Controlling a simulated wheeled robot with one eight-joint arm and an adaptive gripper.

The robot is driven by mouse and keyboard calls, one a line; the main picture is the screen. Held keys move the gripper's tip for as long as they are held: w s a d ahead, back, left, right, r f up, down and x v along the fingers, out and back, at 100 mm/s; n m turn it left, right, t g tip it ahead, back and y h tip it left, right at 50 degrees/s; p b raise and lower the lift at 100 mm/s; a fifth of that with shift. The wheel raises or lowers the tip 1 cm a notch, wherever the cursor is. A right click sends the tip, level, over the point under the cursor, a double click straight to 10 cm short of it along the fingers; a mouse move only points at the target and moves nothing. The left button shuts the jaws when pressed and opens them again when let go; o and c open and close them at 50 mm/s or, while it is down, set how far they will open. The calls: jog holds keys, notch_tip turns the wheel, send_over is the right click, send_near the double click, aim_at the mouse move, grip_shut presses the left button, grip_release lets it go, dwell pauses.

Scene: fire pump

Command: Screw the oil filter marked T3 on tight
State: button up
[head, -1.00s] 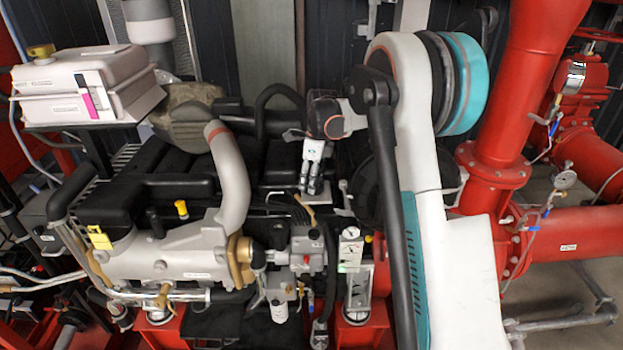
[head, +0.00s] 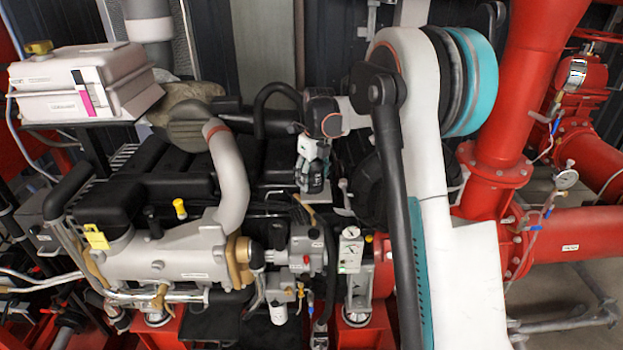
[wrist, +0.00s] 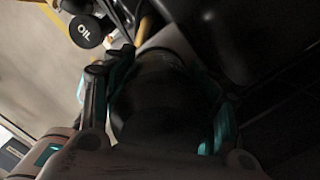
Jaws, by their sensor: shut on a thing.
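In the head view my gripper (head: 311,172) is behind the engine's front units, pointing down. In the wrist view its fingers are on both sides of a dark rounded body (wrist: 155,100), and it is shut on it. This body fills the middle of the view and is very dark. It is likely the oil filter, but no T3 mark can be read. Its seat and thread are hidden, so I cannot tell how far it is screwed on.
The grey curved pipe (head: 229,165), a small gauge (head: 350,233) and a white canister (head: 278,311) are near my gripper. Red pipework (head: 505,150) stands to the right.

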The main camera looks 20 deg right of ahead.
jog(key=shift+m, duration=0.3)
jog(key=m, duration=0.3)
jog(key=shift+r+b, duration=0.1)
jog(key=shift+b, duration=0.25)
jog(key=o, duration=1.7)
jog(key=shift+w, duration=0.1)
jog(key=shift+d, duration=0.1)
jog(key=shift+c, duration=0.2)
jog(key=shift+s+r+p, duration=0.2)
jog(key=shift+r+p, duration=0.4)
jog(key=shift+r, duration=0.6)
jog(key=shift+s+r+p, duration=0.15)
jog(key=shift+r+p, duration=0.4)
jog(key=shift+r, duration=0.7)
jog(key=shift+s+r+p, duration=0.2)
jog(key=shift+r+p, duration=0.4)
jog(key=shift+r, duration=0.6)
jog(key=shift+c, duration=0.4)
